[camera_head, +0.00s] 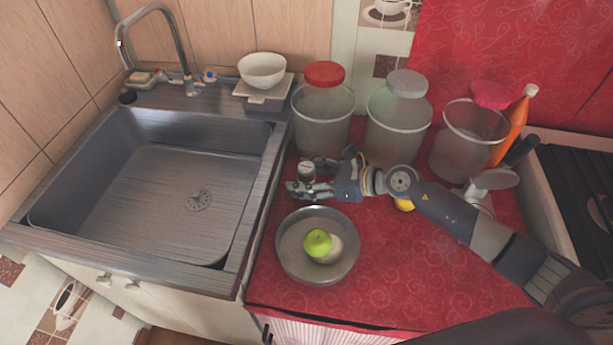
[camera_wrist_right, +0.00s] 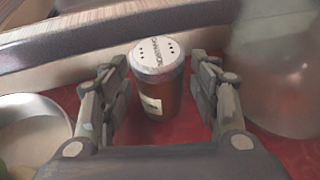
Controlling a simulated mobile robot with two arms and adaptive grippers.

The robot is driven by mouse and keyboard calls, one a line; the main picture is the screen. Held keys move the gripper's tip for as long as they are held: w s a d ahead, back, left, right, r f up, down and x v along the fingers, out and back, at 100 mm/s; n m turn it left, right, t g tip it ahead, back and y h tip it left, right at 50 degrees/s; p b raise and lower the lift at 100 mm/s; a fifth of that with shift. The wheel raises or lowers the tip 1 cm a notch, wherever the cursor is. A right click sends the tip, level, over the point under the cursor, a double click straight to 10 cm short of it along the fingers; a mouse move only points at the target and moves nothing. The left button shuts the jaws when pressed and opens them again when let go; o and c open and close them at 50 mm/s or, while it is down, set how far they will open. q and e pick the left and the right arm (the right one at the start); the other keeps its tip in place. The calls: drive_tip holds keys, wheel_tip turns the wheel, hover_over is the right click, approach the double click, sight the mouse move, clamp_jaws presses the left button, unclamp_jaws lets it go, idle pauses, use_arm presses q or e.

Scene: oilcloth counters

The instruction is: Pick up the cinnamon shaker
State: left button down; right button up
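The cinnamon shaker (camera_wrist_right: 158,88) is a small brown jar with a white lettered lid and a pale label. It stands upright between the two fingers of my right gripper (camera_wrist_right: 160,100) in the right wrist view, with a visible gap at each side. In the head view the shaker (camera_head: 306,170) stands on the red counter near the sink's right edge. There my right gripper (camera_head: 312,180) reaches it from the right, fingers apart around it and low over the counter. My left gripper is not in view.
The sink (camera_head: 120,150) is at the left, a stove (camera_head: 585,185) at the right. A yellow item (camera_head: 404,204) is partly under my right arm.

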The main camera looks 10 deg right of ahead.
drive_tip(key=c, duration=0.9)
